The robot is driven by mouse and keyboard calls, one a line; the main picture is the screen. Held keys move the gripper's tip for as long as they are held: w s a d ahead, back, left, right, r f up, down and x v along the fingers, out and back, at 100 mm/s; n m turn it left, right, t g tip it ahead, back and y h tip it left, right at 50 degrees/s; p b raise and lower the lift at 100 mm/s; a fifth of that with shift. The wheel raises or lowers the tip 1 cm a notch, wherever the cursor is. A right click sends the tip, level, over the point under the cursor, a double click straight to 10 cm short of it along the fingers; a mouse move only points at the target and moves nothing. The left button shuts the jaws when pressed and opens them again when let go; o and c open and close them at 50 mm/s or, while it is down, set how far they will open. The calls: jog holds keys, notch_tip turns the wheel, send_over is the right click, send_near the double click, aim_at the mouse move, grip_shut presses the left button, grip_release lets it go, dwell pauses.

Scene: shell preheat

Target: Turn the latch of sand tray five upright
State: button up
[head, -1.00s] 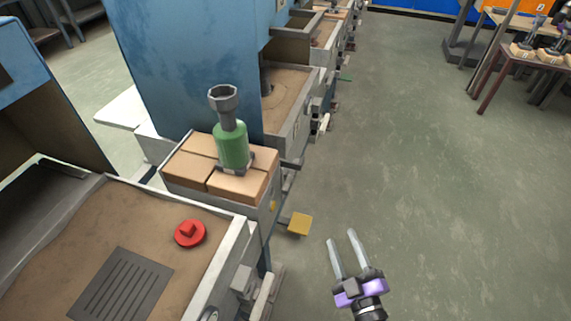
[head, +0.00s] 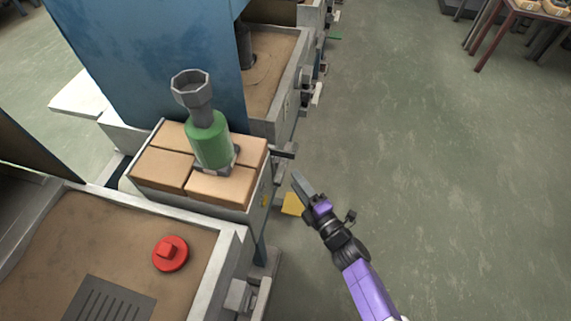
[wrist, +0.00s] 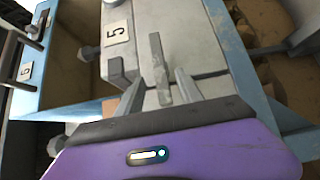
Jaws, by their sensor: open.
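In the wrist view, a pale grey tray front (wrist: 203,55) carries a white label with a black 5 (wrist: 118,32). Beside the label is a narrow grey bar, the likely latch (wrist: 156,52), running nearly up and down in this picture. My gripper (wrist: 160,80) is open, with one finger on either side of the bar's lower part in the picture. I cannot tell whether the fingers touch it. In the head view, my gripper (head: 297,181) is at the right of the box of tan blocks (head: 253,196). The latch cannot be made out there.
A green bottle-like tool (head: 209,146) stands on the tan blocks. A near sand tray (head: 231,262) holds a red knobbed disc (head: 170,254). A yellow pad (head: 292,204) is below my gripper. A label 6 (wrist: 25,71) shows at left in the wrist view.

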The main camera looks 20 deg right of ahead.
aim_at(286, 167)
jog(key=w, duration=0.2)
jog(key=w+b, duration=0.1)
jog(key=w, duration=0.1)
jog(key=w+a, duration=0.1)
jog(key=w, duration=0.2)
jog(key=shift+s, duration=0.1)
grip_shut()
dwell(1.3)
